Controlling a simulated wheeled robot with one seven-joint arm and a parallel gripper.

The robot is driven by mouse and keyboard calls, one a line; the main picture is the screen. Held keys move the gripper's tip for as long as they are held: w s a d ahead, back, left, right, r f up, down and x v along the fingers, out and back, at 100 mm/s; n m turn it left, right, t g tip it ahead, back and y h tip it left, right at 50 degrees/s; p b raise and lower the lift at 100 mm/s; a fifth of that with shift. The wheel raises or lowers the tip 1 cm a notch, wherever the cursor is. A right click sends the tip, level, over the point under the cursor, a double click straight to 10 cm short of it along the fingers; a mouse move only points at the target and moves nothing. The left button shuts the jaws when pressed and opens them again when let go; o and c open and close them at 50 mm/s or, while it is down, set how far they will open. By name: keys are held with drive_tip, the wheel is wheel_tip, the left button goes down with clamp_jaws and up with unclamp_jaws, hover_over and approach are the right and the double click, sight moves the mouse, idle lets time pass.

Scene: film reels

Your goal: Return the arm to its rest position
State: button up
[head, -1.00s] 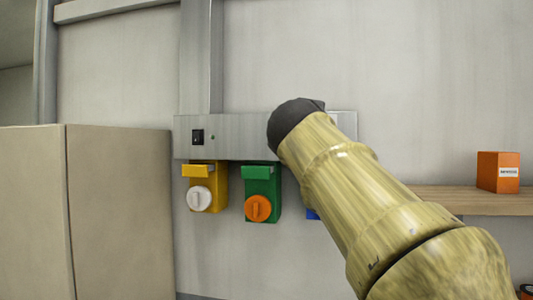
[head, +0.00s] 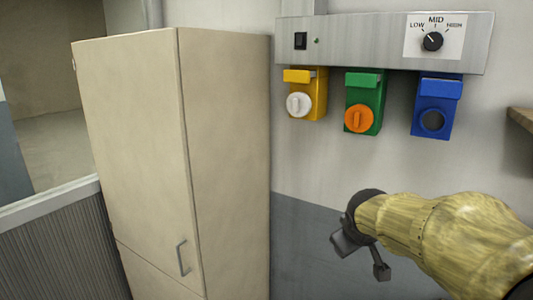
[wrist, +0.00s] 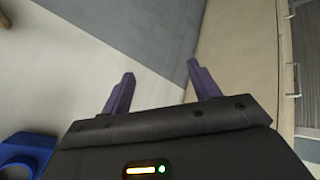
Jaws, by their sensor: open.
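My gripper (head: 362,257) is at the lower right of the head view, below the row of coloured boxes and apart from them. Its dark fingers are spread with nothing between them. In the wrist view both fingers (wrist: 160,72) stand apart over empty space. My arm, in a yellowish sleeve, comes in from the right edge. A grey wall panel (head: 370,40) carries a black switch and a LOW-MID-HIGH dial (head: 432,41). Under it hang a yellow box (head: 318,95) with a white knob, a green box (head: 378,105) with an orange knob, and a blue box (head: 437,95) with a round dark opening.
A tall beige cabinet (head: 225,150) with a handle stands left of the panel. A wooden shelf edge (head: 522,118) shows at the right. In the wrist view a blue part (wrist: 25,150) lies at the lower left.

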drive_tip(key=s+a+f+m+g+y, duration=0.1)
drive_tip(key=s+a+f+m+g, duration=0.1)
drive_tip(key=s+f, duration=0.5)
drive_tip(key=s+a+f+m+g+y, duration=0.1)
drive_tip(key=s+a+f+m+g, duration=0.1)
drive_tip(key=s+f, duration=0.6)
wheel_tip(320, 180, down, 3)
drive_tip(key=shift+s+a+r+m+g, duration=0.15)
drive_tip(key=shift+s+m+g, duration=0.05)
drive_tip(key=shift+m+g, duration=0.3)
